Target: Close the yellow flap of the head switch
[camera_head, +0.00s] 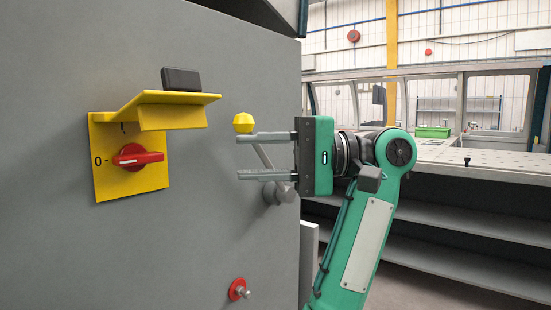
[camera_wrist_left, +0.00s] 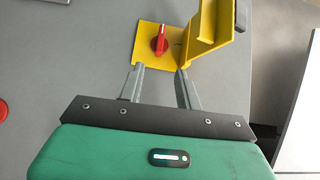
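The yellow flap (camera_head: 172,113) of the head switch is raised and sticks out from the grey panel, above the red rotary knob (camera_head: 138,157) on its yellow plate (camera_head: 108,185). The knob's handle lies level, beside the "0" mark. In the left wrist view the flap (camera_wrist_left: 208,35) stands right of the knob (camera_wrist_left: 160,40). My left gripper (camera_head: 238,156) is to the right of the flap and lower, fingers pointing left at the switch. It is open and empty, apart from the flap. The wrist view also shows its spread fingers (camera_wrist_left: 160,72). My right gripper is not in view.
A lever with a yellow ball (camera_head: 243,122) is on the panel close behind my left fingers. A red button (camera_head: 238,289) sits low on the panel. A black block (camera_head: 181,79) is above the flap. The panel surface below the switch is clear.

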